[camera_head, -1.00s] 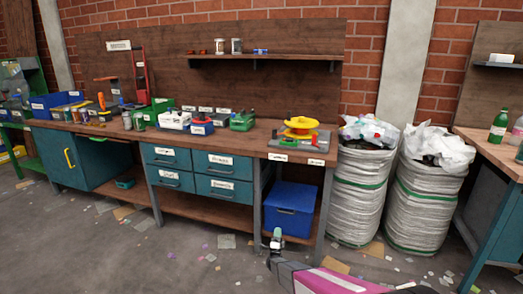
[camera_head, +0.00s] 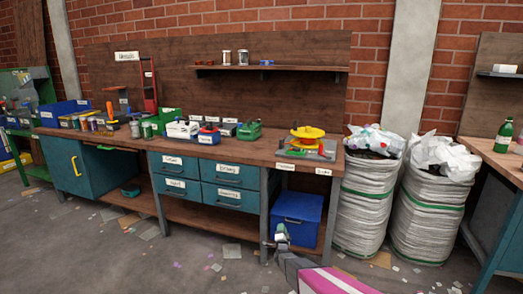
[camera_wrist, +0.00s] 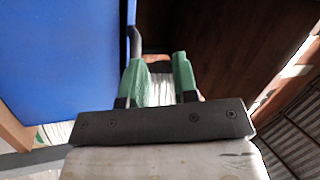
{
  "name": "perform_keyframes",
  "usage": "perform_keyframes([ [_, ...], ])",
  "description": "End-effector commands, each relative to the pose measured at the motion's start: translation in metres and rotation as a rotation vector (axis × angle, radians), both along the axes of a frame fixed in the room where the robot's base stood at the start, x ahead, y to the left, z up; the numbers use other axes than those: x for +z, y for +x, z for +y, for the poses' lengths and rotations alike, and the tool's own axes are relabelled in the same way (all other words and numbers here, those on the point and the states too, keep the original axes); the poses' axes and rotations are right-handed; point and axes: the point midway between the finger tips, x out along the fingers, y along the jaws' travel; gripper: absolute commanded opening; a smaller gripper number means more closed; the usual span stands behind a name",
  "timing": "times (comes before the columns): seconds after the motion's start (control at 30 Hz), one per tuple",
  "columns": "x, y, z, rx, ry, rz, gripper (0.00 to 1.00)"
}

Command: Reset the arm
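My gripper (camera_head: 281,236) shows at the bottom of the head view, low in front of the workbench and near the blue bin under it. In the wrist view its two green fingers (camera_wrist: 161,72) stand apart with a gap between them. I see nothing held between them, though a small brown and pale patch shows behind the gap. My arm reaches in from the bottom edge of the head view.
The workbench (camera_head: 262,152) carries bins, jars and a yellow reel (camera_head: 308,132). The blue bin (camera_head: 298,217) stands beneath its right end. Two white sacks (camera_head: 366,205) stand to its right, then another table (camera_head: 500,160). Scraps litter the open floor.

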Motion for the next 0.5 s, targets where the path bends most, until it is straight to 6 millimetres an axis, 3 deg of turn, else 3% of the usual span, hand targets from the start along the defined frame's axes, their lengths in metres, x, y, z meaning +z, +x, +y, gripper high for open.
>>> perform_keyframes([
  [0.03, 0.017, -0.009, -0.003, 0.003, -0.039, 0.071, 0.27],
  [0.27, 0.048, -0.037, -0.011, 0.053, -0.253, 0.429, 0.27],
  [0.5, 0.076, -0.097, -0.023, 0.161, -0.483, 0.788, 0.27],
])
